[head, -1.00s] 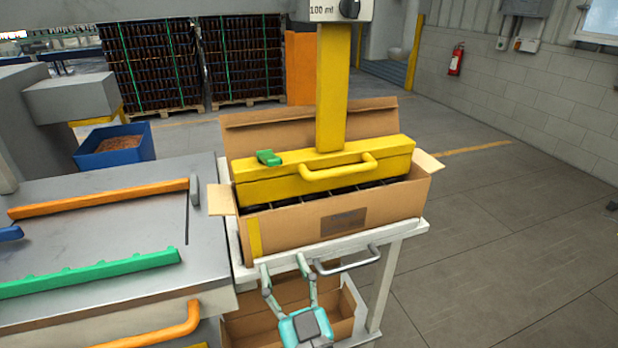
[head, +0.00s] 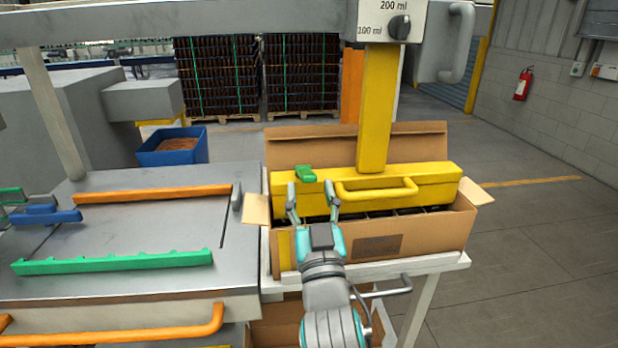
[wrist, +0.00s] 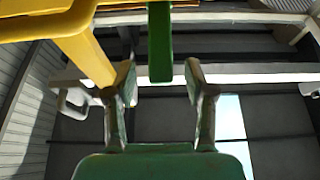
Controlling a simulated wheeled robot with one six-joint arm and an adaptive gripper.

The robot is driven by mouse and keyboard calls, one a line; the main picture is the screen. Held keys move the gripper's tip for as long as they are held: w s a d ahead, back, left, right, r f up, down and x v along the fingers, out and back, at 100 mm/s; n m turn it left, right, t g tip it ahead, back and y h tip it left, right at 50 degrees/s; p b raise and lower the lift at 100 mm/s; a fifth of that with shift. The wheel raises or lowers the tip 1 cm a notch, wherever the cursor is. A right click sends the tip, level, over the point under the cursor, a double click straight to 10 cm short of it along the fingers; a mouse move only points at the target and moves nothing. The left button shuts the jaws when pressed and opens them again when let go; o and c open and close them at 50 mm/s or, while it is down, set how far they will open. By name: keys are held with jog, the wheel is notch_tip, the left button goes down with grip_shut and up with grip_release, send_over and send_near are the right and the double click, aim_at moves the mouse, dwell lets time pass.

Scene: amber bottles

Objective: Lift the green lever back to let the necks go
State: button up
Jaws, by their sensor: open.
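The green lever (head: 305,174) sits on top of the yellow gripping head (head: 440,180), left of its yellow post. In the wrist view the lever (wrist: 160,45) hangs between and beyond the fingertips, with no clear contact. My gripper (head: 312,192) is open, in front of the yellow head and just below the lever in the picture. Its fingers also show in the wrist view (wrist: 160,80). The yellow head rests in the open cardboard box (head: 410,237). Dark bottle tops (head: 385,212) show under the head; the necks are mostly hidden.
A yellow handle (head: 375,194) juts from the head's front, right of my gripper. The yellow post (head: 375,110) rises behind to a dial box (head: 385,20). A grey metal table (head: 130,225) with a green toothed bar (head: 110,262) stands at left. The floor at right is clear.

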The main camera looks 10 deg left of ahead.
aim_at(308, 173)
jog(key=shift+x, duration=1.9)
grip_shut()
